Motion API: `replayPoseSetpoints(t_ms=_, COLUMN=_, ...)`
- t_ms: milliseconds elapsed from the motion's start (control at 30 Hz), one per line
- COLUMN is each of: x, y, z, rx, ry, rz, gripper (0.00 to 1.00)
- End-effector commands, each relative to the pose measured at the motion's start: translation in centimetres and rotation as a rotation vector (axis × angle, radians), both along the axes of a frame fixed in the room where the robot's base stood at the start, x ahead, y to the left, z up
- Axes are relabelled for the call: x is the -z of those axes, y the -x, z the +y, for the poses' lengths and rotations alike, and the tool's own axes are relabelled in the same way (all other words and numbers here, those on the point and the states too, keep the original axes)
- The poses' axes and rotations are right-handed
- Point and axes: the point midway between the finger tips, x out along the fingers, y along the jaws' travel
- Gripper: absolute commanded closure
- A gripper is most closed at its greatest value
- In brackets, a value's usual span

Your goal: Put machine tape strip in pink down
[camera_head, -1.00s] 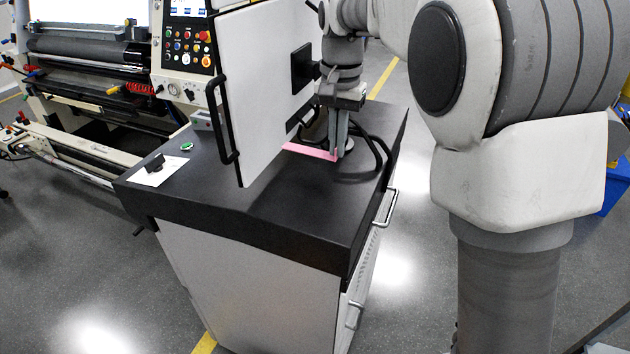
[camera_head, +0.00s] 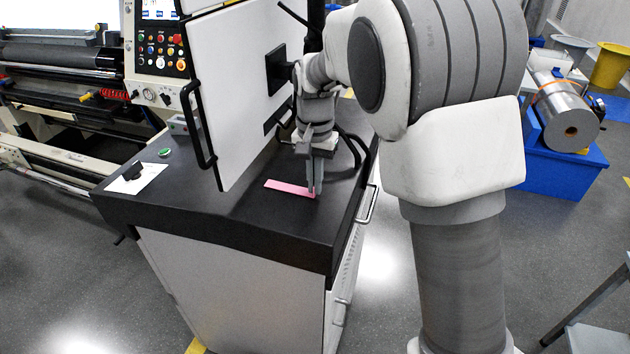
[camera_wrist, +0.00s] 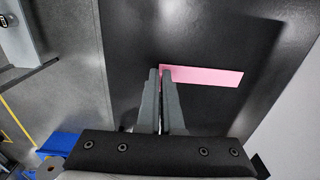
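The pink machine tape strip (camera_head: 287,188) is a flat, narrow strip at the black cabinet top (camera_head: 240,215), in front of the white hinged panel. In the wrist view the strip (camera_wrist: 205,75) runs right from my fingertips. My gripper (camera_head: 315,190) points down at the strip's right end. In the wrist view my gripper's fingers (camera_wrist: 160,72) are close together, with the strip's near end at their tips. The strip is level and low over the black top; I cannot tell whether it touches it.
The white panel (camera_head: 240,90) with a black handle stands upright left of my gripper. A black cable (camera_head: 352,150) loops behind. A white paper (camera_head: 137,178) with a black clip and a green button (camera_head: 164,152) lie at left. The front of the top is clear.

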Motion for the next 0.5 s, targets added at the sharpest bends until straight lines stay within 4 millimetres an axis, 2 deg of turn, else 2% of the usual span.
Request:
replayPoseSetpoints(t_ms=67, x=0.37, y=0.01, z=-0.01, rx=0.000, ry=0.000, rz=0.000, gripper=1.00)
replayPoseSetpoints(t_ms=233, x=0.23, y=0.00, z=-0.01, rx=0.000, ry=0.000, rz=0.000, gripper=0.69)
replayPoseSetpoints(t_ms=500, x=0.18, y=0.00, z=0.00, rx=0.000, ry=0.000, rz=0.000, gripper=0.67)
